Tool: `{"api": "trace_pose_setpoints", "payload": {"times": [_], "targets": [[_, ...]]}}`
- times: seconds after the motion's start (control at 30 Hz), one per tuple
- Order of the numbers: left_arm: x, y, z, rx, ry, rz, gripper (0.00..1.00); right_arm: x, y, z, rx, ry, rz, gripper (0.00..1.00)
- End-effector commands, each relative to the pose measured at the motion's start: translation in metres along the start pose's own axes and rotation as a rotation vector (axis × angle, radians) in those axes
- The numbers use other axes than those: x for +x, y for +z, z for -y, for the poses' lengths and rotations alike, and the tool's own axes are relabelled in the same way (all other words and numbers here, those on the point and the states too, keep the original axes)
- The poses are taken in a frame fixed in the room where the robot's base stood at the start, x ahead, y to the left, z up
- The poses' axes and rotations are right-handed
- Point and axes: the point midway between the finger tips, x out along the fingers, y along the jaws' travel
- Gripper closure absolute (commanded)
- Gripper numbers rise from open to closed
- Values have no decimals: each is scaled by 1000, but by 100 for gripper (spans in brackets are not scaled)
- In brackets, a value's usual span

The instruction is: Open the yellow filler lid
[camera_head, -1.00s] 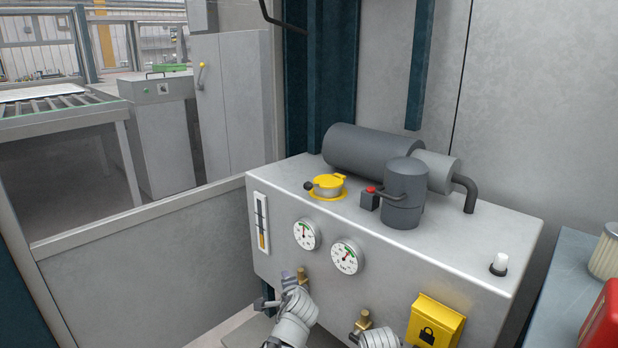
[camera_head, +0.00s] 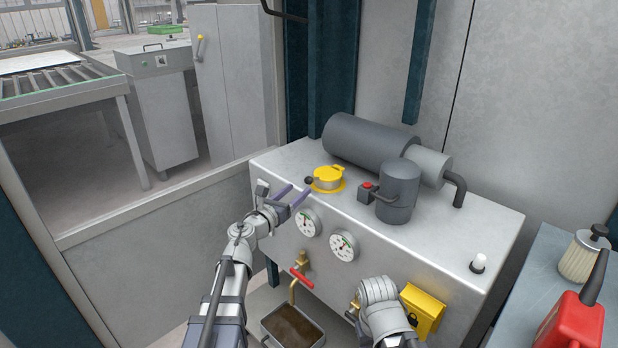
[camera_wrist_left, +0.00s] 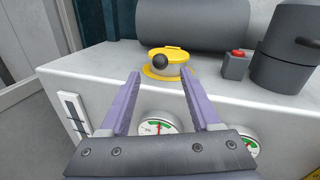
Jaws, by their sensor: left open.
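The yellow filler lid (camera_head: 328,174) sits shut on its filler neck, on top of the grey tank unit (camera_head: 450,240) near its front left edge. A black ball knob (camera_head: 309,181) sticks out on the lid's near left side. In the left wrist view the lid (camera_wrist_left: 170,52) and knob (camera_wrist_left: 160,61) are straight ahead, beyond the fingertips. My left gripper (camera_head: 297,192) is open and empty, just in front of the knob; its purple fingers (camera_wrist_left: 159,90) show apart in the wrist view. My right arm is at the bottom of the head view; its fingers are hidden.
A dark cylinder (camera_head: 365,145), a motor (camera_head: 398,192) and a red-button box (camera_head: 367,192) stand beside the lid. Gauges (camera_head: 308,222), a red-handled valve (camera_head: 301,277) and a yellow lock box (camera_head: 423,310) are on the front. A red can (camera_head: 574,322) is at right.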

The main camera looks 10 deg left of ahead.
Motion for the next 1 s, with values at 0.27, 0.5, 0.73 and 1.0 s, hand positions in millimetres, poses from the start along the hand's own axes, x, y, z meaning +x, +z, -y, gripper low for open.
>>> {"api": "trace_pose_setpoints", "payload": {"times": [0.27,0.5,0.73,1.0], "targets": [[26,0,-1,-3,0,1,36,0,0,0,0,0,0,50],[64,0,-1,-4,0,1,36,0,0,0,0,0,0,50],[78,0,0,-4,1,1,36,0,0,0,0,0,0,50],[77,0,0,-4,2,2,46,0,0,0,0,0,0,50]]}}
